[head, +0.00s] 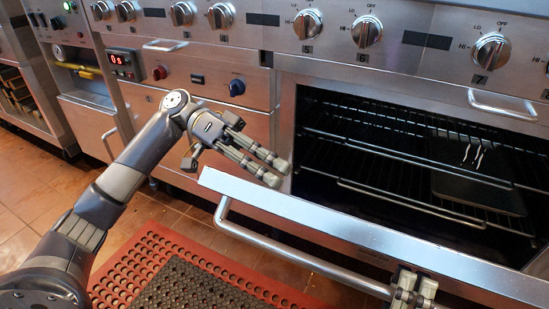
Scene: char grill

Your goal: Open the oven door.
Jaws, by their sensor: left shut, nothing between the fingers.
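The steel oven door (330,222) is tilted down and open, its top edge well away from the oven opening. Its long bar handle (290,257) runs along the front. The dark oven cavity (350,130) shows behind it, with wire racks inside. My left gripper (278,172) is shut and empty, just above the door's left corner, with its fingers pointing right towards the cavity. My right gripper (413,288) is at the bottom edge of the view, over the door's front near the right part of the handle. Its grip and any contact are unclear.
A rack (380,183) with a dark tray (477,188) sits inside the oven. Control knobs (308,24) line the panel above. A red-edged rubber mat (150,245) lies on the tiled floor below the door. A panel with a red display (120,60) is at left.

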